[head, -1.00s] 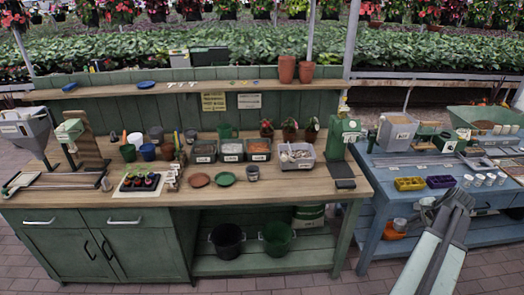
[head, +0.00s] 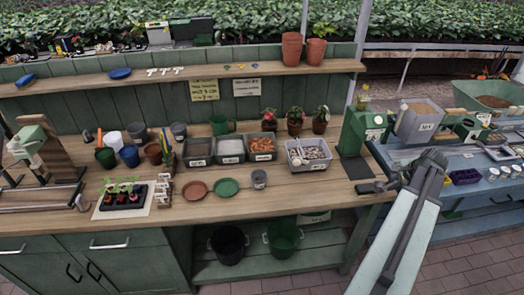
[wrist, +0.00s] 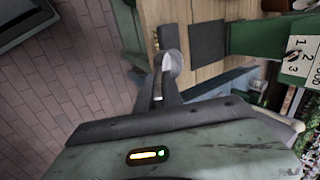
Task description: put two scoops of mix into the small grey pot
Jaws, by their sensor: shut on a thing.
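My gripper (wrist: 160,88) is shut on a thin handle in the wrist view, with a pale grey rounded scoop (wrist: 173,63) just beyond its fingertips. Whether the scoop holds anything is unclear. In the head view my arm covers most of the gripper near the bench's right end. A small grey pot (head: 259,179) with a pale label stands upright on the wooden bench, right of the green saucer, well left of my gripper. Labelled grey tubs of dark (head: 198,161), greyish (head: 231,158) and brownish (head: 263,156) material stand behind it. A larger grey tub (head: 418,139) of brown material stands on the blue bench.
A green stand (head: 365,130) with a dark plate (head: 357,168) is close to my gripper. A tub of pale pieces (head: 309,167), a terracotta saucer (head: 194,190), a green saucer (head: 226,187) and a seedling tray (head: 123,200) are on the wooden bench. Its front strip is mostly clear.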

